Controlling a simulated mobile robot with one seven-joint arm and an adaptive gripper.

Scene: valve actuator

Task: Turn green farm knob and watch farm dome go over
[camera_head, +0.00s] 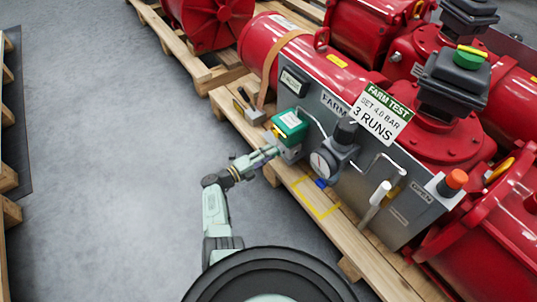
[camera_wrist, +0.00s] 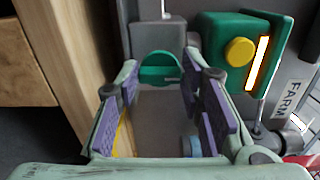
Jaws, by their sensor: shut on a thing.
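The green farm knob (camera_wrist: 160,72) is a round green disc on a grey block low on the grey panel. In the head view my gripper (camera_head: 274,150) reaches the panel from the left, just below a green box (camera_head: 290,124); the knob is hidden there. The farm dome (camera_head: 468,57) is a green cap with a yellow bar, on top of the black housing above the red actuator.
The green box with a yellow button (camera_wrist: 240,51) sits close to my right finger. A gauge (camera_head: 323,163), thin pipes and a white-handled lever (camera_head: 379,193) are right of my gripper. The wooden pallet (camera_head: 300,193) runs below. Grey floor (camera_head: 110,150) on the left is clear.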

